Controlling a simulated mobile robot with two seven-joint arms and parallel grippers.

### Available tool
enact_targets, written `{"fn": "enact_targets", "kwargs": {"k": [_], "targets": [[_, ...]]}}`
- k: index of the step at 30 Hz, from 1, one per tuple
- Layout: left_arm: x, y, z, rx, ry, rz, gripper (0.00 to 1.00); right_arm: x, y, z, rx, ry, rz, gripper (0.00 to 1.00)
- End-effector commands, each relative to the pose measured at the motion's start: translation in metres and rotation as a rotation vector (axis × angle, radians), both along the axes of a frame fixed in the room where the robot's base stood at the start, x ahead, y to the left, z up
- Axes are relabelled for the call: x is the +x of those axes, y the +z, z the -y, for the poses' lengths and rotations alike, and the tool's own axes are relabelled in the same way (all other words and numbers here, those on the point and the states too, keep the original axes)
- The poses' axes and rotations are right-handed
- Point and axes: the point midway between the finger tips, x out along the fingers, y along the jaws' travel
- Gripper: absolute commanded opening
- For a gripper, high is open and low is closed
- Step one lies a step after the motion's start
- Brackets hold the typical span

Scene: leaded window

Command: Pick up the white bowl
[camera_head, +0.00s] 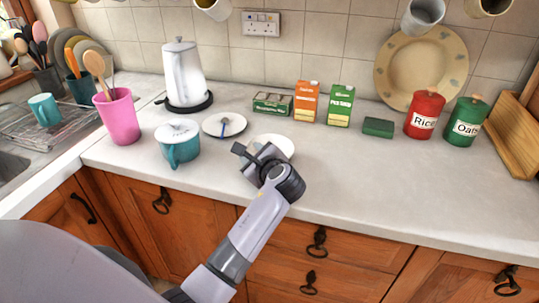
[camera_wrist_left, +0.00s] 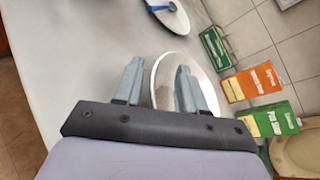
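The white bowl (camera_head: 281,144) sits on the counter in the middle of the head view, its near left part hidden by my left gripper (camera_head: 255,153). In the left wrist view, the bowl (camera_wrist_left: 166,76) shows as a pale round shape, partly behind the finger on the right. My left gripper (camera_wrist_left: 159,66) is open there, its fingers apart, with the bowl's near rim seen between them. I cannot tell whether a finger touches the bowl. Nothing is held. My right gripper is in neither view.
A white plate (camera_head: 224,124) with a blue-handled utensil lies behind left of the bowl. A teal lidded pot (camera_head: 178,146) stands left. Cartons (camera_head: 306,102) and a dark green box (camera_head: 378,127) stand behind. The counter (camera_head: 380,175) right of the bowl is clear.

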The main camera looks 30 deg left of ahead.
Motion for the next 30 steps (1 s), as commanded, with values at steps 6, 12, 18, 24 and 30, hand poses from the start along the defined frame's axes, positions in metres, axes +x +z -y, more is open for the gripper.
{"fn": "enact_targets", "kwargs": {"k": [6, 12, 18, 24, 30], "targets": [[0.000, 0.000, 0.000, 0.000, 0.000, 0.000, 0.00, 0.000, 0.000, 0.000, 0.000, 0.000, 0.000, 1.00], [0.000, 0.001, 0.000, 0.000, 0.000, 0.002, 0.00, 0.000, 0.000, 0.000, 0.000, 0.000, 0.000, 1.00], [0.001, 0.007, 0.000, -0.001, 0.001, 0.003, 0.00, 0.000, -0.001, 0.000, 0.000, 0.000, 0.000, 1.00], [0.001, 0.035, 0.000, -0.001, 0.001, 0.009, 0.00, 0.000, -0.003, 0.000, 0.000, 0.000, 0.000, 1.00], [0.001, 0.090, 0.000, -0.001, 0.001, 0.012, 0.00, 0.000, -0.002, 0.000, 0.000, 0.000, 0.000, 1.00]]}}
